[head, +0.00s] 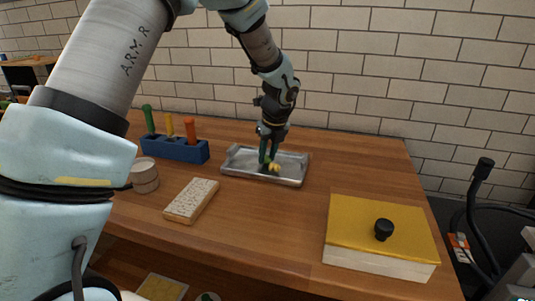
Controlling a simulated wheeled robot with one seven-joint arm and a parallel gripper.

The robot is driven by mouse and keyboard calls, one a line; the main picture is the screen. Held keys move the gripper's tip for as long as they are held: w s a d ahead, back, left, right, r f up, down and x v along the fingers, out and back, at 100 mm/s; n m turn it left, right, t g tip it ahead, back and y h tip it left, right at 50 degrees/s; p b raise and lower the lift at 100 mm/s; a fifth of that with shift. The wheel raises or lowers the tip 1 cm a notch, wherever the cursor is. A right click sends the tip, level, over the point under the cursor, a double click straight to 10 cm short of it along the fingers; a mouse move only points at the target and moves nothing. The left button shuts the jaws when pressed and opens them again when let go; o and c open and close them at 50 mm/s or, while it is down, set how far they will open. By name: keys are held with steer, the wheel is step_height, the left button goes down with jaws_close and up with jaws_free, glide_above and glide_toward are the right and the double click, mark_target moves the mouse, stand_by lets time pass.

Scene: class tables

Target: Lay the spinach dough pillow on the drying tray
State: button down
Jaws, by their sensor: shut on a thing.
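The drying tray (235,163) is a shallow silver metal tray on the wooden table, near its back. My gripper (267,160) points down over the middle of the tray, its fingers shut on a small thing. Dark green shows at the fingertips, which I take for the spinach dough pillow (262,168); it is small and mostly hidden by the fingers. A small yellow piece (274,168) shows just right of the fingertips. I cannot tell whether the held thing touches the tray.
A blue holder (175,149) with green, yellow and orange handles stands left of the tray. A round wooden container (144,175) and a pale speckled block (191,200) lie in front. A yellow-topped box (365,222) with a black knob stands right. The table between is clear.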

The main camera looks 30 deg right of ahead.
steer(key=c, duration=0.6)
jaws_free()
steer(key=shift+f, duration=0.1)
steer(key=shift+c, duration=0.2)
steer(key=b+v, duration=0.1)
steer(key=v, duration=1.1)
steer(key=shift+b, duration=0.35)
steer(key=a+f+n, duration=0.1)
steer(key=a+n, duration=0.4)
steer(key=a, duration=0.2)
steer(key=w+a+f+n+g, duration=0.1)
steer(key=a+n, duration=0.5)
steer(key=a, duration=0.1)
steer(key=w+a+f+n, duration=0.1)
steer(key=a+f+n, duration=0.1)
steer(key=a+n, duration=0.3)
steer(key=shift+a, duration=1.55)
steer(key=s+a+f+n, duration=0.2)
steer(key=s+a+n, duration=0.2)
steer(key=a+n, duration=0.4)
steer(key=s+a+f+n, duration=0.2)
steer(key=s+a+n, duration=0.2)
steer(key=a+n, duration=0.4)
steer(key=n, duration=0.2)
steer(key=shift+s+a+n+g, duration=0.2)
steer(key=shift+a+n+g, duration=0.1)
steer(key=shift+a+g, duration=0.1)
